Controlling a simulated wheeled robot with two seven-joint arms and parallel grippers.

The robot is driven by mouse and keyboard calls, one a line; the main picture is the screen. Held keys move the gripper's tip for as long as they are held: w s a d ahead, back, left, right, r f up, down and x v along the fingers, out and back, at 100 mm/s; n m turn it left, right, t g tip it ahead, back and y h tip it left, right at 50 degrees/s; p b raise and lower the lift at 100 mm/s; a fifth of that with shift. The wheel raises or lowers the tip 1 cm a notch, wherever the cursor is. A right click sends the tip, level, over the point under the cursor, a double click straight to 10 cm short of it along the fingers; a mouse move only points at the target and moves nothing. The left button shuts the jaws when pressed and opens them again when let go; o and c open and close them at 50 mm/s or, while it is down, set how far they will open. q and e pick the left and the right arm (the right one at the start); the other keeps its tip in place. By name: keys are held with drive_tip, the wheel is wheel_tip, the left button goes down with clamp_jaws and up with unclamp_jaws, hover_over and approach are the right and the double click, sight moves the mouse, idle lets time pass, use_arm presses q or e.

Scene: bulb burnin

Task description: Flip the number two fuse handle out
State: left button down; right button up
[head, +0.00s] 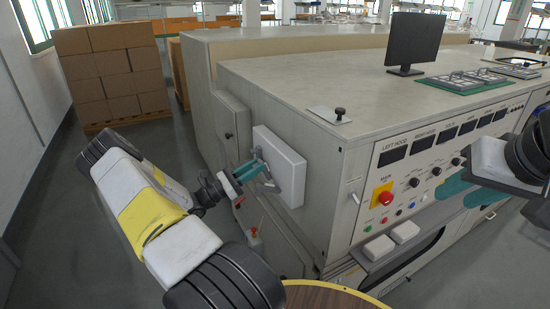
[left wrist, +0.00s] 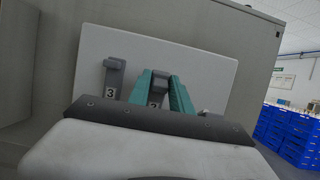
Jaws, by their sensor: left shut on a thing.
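The white fuse panel (head: 284,160) is on the left side of the grey machine. In the left wrist view, the number two fuse handle (left wrist: 160,84) stands between the teal fingers of my left gripper (left wrist: 162,88), above a "2" label. My left gripper (head: 258,172) is shut on this handle at the panel; the fingers hide part of it. The grey number three handle (left wrist: 114,76) is left of the fingers, apart from them. Something small right of the fingers is mostly hidden. My right gripper (head: 462,188) is before the machine's front panel; its finger gap is unclear.
The machine's top (head: 310,75) holds a monitor (head: 414,40) and a small black knob (head: 340,113). A red stop button (head: 385,198) is on the front. A round wooden top (head: 325,298) is at the bottom edge. Stacked cartons (head: 112,72) stand at back left.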

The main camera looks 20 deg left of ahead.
use_arm(q)
wheel_tip(320, 180, down, 6)
drive_tip(key=s+a+t+h, duration=0.1)
drive_tip(key=s, duration=0.1)
drive_tip(key=shift+a+r, duration=0.25)
drive_tip(key=shift+a, duration=0.1)
drive_tip(key=shift+s+d+f+h, duration=0.1)
drive_tip(key=shift+h, duration=0.2)
idle(0.4)
drive_tip(key=c, duration=1.3)
unclamp_jaws()
